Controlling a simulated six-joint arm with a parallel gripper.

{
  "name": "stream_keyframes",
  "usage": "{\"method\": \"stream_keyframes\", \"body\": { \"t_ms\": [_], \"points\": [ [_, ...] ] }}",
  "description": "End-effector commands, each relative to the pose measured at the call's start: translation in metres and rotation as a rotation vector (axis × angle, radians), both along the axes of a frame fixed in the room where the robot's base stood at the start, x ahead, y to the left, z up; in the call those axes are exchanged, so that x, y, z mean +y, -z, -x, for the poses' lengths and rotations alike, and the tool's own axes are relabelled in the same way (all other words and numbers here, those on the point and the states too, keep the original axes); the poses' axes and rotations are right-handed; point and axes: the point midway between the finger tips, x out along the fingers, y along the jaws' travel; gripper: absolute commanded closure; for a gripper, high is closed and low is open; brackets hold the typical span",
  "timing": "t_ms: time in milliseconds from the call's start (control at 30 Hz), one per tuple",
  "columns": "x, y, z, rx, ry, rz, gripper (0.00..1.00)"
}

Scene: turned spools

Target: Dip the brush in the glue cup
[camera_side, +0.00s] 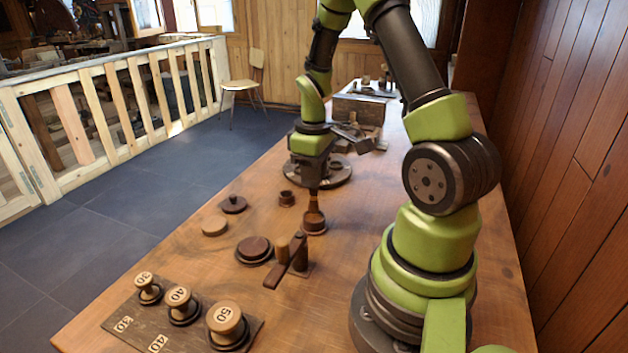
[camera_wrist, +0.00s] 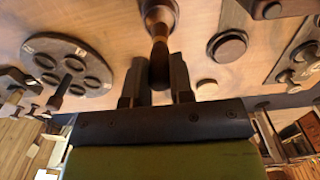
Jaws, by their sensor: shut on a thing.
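My gripper (camera_side: 314,186) is shut on the upright brush (camera_side: 314,204). In the wrist view its fingers (camera_wrist: 158,90) close on the dark handle of the brush (camera_wrist: 160,42), which widens away from them. The brush's lower end meets a dark round pot (camera_side: 315,226); I cannot tell whether the tip is inside it or just above. A smaller dark cup (camera_side: 287,199) stands apart, to the left and slightly behind. I cannot tell from looks which of the two holds glue.
A round dark plate with holes (camera_wrist: 70,68) lies beyond the gripper. A block with posts (camera_side: 290,262), stacked discs (camera_side: 254,250), a tan disc (camera_side: 215,226) and a knobbed dark disc (camera_side: 234,205) stand nearer. Numbered spools (camera_side: 227,322) stand on a board in front.

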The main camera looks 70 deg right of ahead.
Motion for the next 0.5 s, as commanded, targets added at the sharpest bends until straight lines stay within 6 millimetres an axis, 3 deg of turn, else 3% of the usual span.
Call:
{"method": "stream_keyframes", "body": {
  "t_ms": [500],
  "points": [
    [0.000, -0.044, -0.001, -0.002, -0.001, 0.002, 0.97]
  ]
}}
